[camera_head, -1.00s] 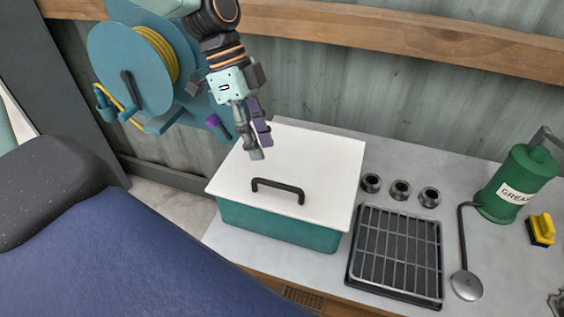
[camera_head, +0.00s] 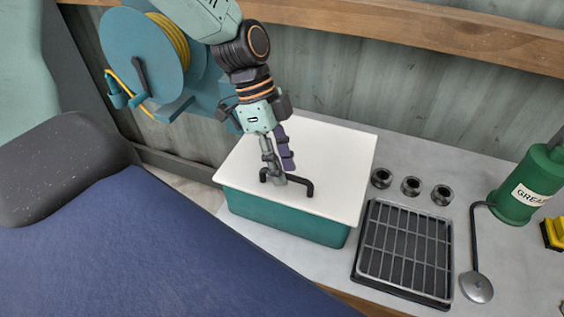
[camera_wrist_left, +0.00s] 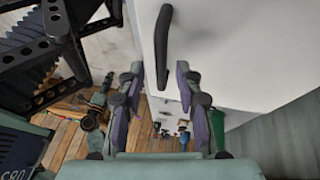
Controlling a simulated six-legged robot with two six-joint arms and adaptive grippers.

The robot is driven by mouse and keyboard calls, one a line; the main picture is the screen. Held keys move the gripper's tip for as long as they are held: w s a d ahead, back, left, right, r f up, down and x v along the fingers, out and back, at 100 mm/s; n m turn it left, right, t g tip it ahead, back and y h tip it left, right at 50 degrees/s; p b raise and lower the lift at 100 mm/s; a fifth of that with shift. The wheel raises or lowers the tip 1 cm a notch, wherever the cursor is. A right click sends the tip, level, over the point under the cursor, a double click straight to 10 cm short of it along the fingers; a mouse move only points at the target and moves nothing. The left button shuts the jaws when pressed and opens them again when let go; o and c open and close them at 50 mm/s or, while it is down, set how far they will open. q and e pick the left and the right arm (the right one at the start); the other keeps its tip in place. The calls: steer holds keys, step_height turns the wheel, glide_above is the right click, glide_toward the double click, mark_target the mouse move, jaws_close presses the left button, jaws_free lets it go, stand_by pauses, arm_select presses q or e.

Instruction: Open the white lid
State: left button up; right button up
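The white lid (camera_head: 335,150) lies flat and closed on a teal box (camera_head: 285,219) in the head view. Its black bar handle (camera_head: 308,188) stands near the lid's front edge. My left gripper (camera_head: 283,174) points down over the handle and hides part of it. In the left wrist view, the two fingers (camera_wrist_left: 161,76) are apart, and the black handle (camera_wrist_left: 163,42) lines up with the gap between them. The lid (camera_wrist_left: 235,50) fills the upper right there. I cannot tell whether the fingers touch the handle. My right gripper is not in view.
Right of the box are several dark round fittings (camera_head: 411,186), a black grated tray (camera_head: 403,250), a ladle-like tool (camera_head: 476,288) and a green grease can (camera_head: 525,187). A hose reel (camera_head: 150,52) hangs at the back left. The wall is close behind.

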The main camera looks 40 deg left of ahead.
arm_select(q)
steer(key=shift+w, duration=0.1)
steer(key=shift+c, duration=0.4)
jaws_close()
